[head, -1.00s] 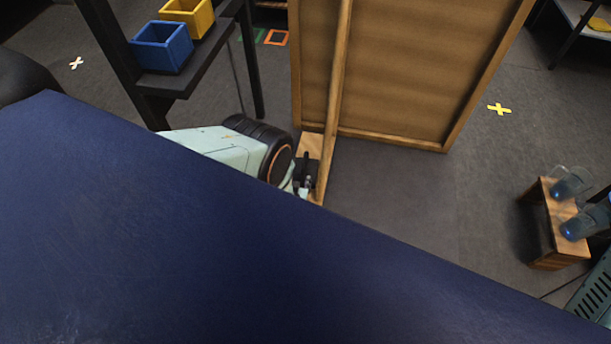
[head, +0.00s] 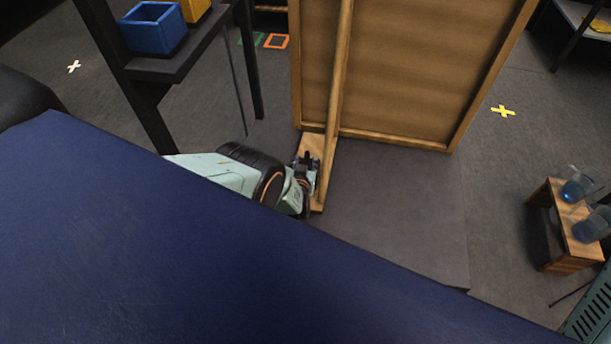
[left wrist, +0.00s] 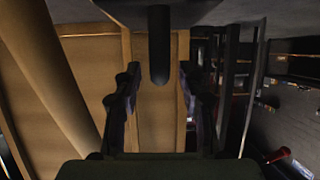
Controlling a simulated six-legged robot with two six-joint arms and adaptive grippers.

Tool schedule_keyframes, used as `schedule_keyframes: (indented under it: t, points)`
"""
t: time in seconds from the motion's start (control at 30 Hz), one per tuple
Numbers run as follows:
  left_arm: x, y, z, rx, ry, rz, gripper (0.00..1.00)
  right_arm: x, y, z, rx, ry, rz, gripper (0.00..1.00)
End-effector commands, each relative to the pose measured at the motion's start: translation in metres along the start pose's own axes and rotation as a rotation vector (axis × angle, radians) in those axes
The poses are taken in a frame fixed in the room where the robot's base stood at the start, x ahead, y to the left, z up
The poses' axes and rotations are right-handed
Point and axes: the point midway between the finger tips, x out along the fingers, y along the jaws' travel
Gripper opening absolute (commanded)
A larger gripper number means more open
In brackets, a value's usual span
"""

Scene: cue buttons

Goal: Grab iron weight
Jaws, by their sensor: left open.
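I cannot make out an iron weight in either view. My left gripper (head: 309,163) is partly hidden behind the dark blue surface in the head view. It is over the wooden foot of a large framed board. In the left wrist view the two dark fingers of my left gripper (left wrist: 157,95) stand apart, with wooden panel behind the gap. A dark rounded bar hangs in from the top middle of that view; I cannot tell what it is. My right gripper is not in view.
The wooden board (head: 405,70) stands just behind my left gripper, with a slanting wooden strut. A black shelf (head: 185,62) with a blue bin (head: 152,30) is at upper left. A wooden stool (head: 565,235) with clear blue-tinted vessels is at right. Open grey floor lies between.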

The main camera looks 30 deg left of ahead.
Motion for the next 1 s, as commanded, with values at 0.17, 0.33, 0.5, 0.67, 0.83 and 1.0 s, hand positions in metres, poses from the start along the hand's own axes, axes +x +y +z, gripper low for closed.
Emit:
schedule_keyframes:
  t: [0.17,0.33,0.5,0.67,0.83,1.0]
  points:
    - [0.014,-0.001,0.002,0.001,0.0,-0.002,0.41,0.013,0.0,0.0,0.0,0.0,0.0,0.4]
    - [0.016,-0.001,0.001,0.001,-0.002,-0.001,0.41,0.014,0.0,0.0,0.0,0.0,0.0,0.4]
    - [0.016,-0.001,0.001,0.001,-0.002,-0.001,0.41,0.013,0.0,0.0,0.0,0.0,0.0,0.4]
    - [0.016,-0.001,0.001,0.001,-0.002,-0.001,0.27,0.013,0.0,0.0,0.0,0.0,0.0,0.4]
    - [0.016,-0.001,0.001,0.001,-0.002,-0.001,0.13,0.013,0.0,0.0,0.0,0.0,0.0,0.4]
    - [0.016,-0.001,0.001,0.001,-0.002,-0.001,0.0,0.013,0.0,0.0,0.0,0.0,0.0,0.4]
